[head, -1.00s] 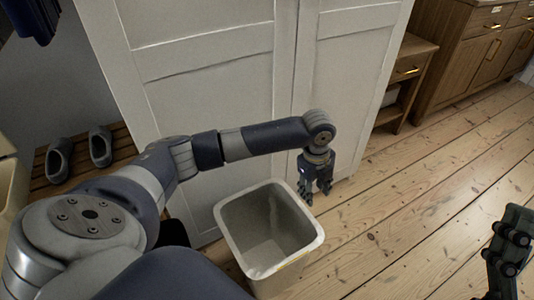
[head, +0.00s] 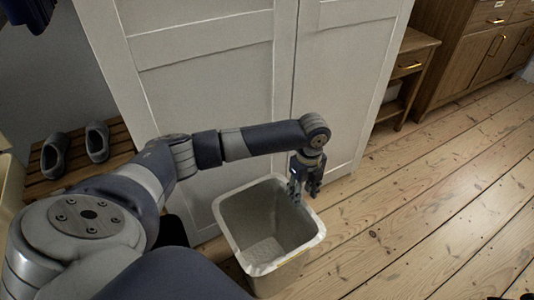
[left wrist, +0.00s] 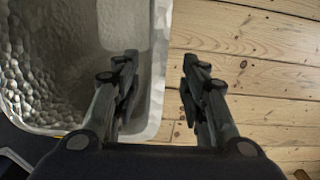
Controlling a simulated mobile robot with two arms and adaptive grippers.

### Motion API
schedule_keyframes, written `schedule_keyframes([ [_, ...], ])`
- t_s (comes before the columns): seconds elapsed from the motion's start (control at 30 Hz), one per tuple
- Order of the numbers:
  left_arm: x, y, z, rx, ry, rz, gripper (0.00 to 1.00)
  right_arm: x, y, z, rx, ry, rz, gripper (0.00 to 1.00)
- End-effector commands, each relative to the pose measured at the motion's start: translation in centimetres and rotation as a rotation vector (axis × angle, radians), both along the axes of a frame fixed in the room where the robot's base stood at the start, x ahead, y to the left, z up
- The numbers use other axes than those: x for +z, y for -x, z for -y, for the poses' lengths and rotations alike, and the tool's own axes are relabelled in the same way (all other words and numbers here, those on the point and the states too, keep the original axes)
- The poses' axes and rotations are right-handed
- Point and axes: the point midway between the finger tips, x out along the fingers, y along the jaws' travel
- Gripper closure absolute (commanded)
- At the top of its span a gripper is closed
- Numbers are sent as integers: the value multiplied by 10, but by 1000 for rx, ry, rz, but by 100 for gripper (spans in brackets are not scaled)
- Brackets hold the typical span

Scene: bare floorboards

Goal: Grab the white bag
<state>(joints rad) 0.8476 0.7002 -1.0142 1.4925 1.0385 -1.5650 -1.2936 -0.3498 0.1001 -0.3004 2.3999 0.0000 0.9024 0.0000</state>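A pale, square, open-topped bin (head: 232,228) stands on the floor in front of the white cabinet. Its inside has a crumpled, whitish lining, which looks like the white bag (left wrist: 38,75) in the left wrist view; I cannot clearly tell bag from bin wall. My left gripper (head: 305,197) points down at the bin's right rim. In the left wrist view my left gripper (left wrist: 160,60) is open, with one finger over the bin's inside and the other over the floor outside, the rim between them. Contact cannot be told. Only a dark sliver of my right gripper shows at the head view's bottom right edge.
The white cabinet (head: 210,90) stands close behind the bin. A slatted wooden bench (head: 115,140) with grey shoes (head: 97,142) is at the left. Wooden drawers (head: 460,60) stand at the back right. The floorboards (head: 430,200) to the right are clear.

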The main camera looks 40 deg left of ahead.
Motion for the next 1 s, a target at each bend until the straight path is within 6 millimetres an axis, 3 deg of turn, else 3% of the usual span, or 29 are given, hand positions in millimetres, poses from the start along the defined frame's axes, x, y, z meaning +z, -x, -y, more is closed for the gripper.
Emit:
schedule_keyframes([
  [0.33,-47,2,-2,0,0,-1,60,-30,-1,-1,0,2,5,31],
  [0.63,-50,2,-2,0,0,0,60,-23,-2,-1,0,5,24,31],
  [0.8,-50,2,-2,0,0,0,99,-23,-2,-1,0,3,23,31],
  [1.0,-50,1,-2,0,0,1,100,-24,-2,-1,-1,3,18,31],
])
